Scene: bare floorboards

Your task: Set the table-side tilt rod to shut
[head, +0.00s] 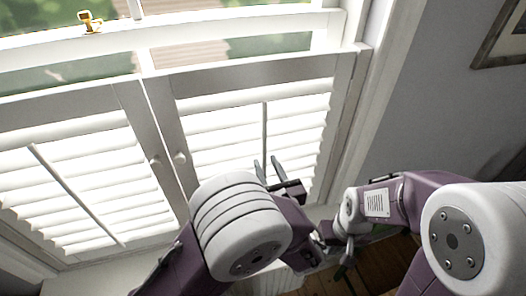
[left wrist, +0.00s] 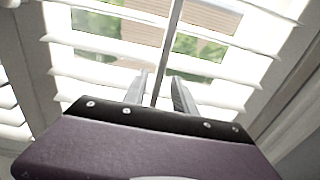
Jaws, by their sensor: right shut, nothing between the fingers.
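The window has two white louvred shutter panels, each with a thin grey tilt rod. The right panel's rod (head: 264,127) runs upright down its slats; the left panel's rod (head: 75,195) slants across its slats. No table shows, so I cannot tell which rod is table-side. My left gripper (head: 269,170) is open in front of the right panel, by the lower part of its rod. In the left wrist view, this rod (left wrist: 169,50) passes between the open fingertips (left wrist: 160,88); contact is not clear. Greenery shows between this panel's slats. My right gripper (head: 341,270) is low, away from the shutters.
Small round knobs (head: 180,158) sit on the meeting stiles of the panels. A brass latch (head: 90,21) is on the window above. A grey wall with a framed picture (head: 503,38) is at right. Wooden floor (head: 375,268) shows below.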

